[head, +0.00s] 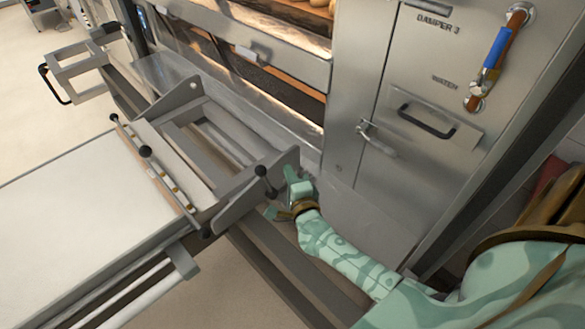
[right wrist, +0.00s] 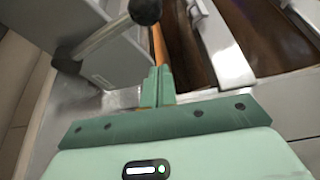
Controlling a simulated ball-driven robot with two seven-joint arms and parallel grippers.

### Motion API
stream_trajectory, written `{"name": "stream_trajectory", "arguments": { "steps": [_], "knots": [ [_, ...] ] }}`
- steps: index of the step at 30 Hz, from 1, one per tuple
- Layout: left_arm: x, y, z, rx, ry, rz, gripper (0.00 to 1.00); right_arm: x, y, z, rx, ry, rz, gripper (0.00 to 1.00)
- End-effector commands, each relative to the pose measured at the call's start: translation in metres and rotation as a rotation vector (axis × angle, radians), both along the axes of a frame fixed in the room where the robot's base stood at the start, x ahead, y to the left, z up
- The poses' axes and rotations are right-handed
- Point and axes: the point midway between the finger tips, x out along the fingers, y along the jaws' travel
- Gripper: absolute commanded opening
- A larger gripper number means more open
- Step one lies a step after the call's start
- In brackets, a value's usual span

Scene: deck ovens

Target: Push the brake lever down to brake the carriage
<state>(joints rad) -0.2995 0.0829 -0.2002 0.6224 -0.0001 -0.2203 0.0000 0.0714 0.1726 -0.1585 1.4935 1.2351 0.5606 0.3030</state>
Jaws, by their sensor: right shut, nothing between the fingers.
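The brake lever (head: 262,178) is a short metal rod with a black ball knob on the side plate of the carriage (head: 235,197). In the right wrist view the lever (right wrist: 100,38) shows large at the upper left, its rod slanting up to the knob. My right gripper (head: 271,212) is just below and right of the lever in the head view. Its fingers (right wrist: 158,85) are shut and empty, to the right of the rod and apart from the knob in the wrist view. Whether they touch the lever cannot be told. My left gripper is out of view.
A white loader board (head: 80,215) lies left of the carriage. A deck oven with loaves stands behind, beside a steel panel (head: 420,70) with a blue-handled valve (head: 496,48) and a door handle (head: 375,138). Rails (head: 280,262) run along the floor below.

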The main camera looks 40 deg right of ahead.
Motion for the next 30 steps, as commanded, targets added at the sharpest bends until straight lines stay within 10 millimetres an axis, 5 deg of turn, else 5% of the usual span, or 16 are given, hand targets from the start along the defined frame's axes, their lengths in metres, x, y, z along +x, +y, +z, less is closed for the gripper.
{"name": "stream_trajectory", "arguments": {
  "steps": [4, 12, 30],
  "knots": [
    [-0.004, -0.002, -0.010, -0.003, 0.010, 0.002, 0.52, 0.030, -0.009, -0.004, 0.000, 0.001, 0.000, 0.00],
    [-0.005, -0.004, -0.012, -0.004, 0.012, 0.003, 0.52, 0.027, 0.026, 0.000, 0.002, 0.000, 0.000, 0.00],
    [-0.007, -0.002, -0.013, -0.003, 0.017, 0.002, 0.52, 0.027, 0.033, 0.000, -0.013, -0.001, 0.001, 0.00]
  ]
}}
